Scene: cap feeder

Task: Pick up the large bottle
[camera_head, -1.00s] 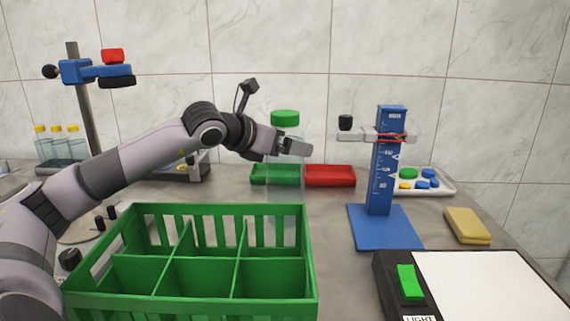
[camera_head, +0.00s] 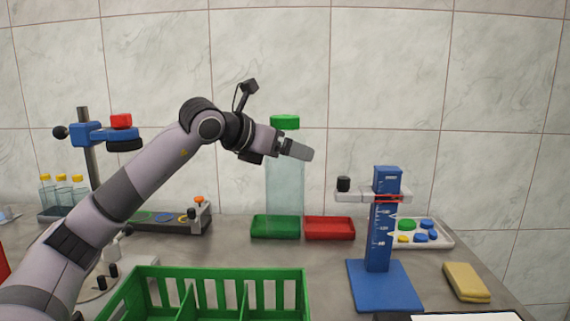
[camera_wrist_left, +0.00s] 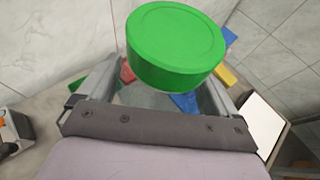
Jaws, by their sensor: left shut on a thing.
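The large bottle (camera_head: 285,188) is clear and tall, with a green cap (camera_head: 285,122). It hangs upright in the air, its lower end in front of the small green tray in the head view. My left gripper (camera_head: 298,150) is shut around the bottle just below the cap. In the left wrist view the green cap (camera_wrist_left: 175,45) fills the upper middle, with the gripper's fingers on both sides of the bottle below it. The cap hides part of the fingers. My right gripper is not in view.
A green divided crate (camera_head: 150,272) stands at the front. Behind are a small green tray (camera_head: 275,229) and a red tray (camera_head: 329,229). To the right are a blue stand (camera_head: 380,215), a white tray of caps (camera_head: 443,241) and a yellow sponge (camera_head: 466,282). Small yellow-capped bottles (camera_head: 62,194) stand at left.

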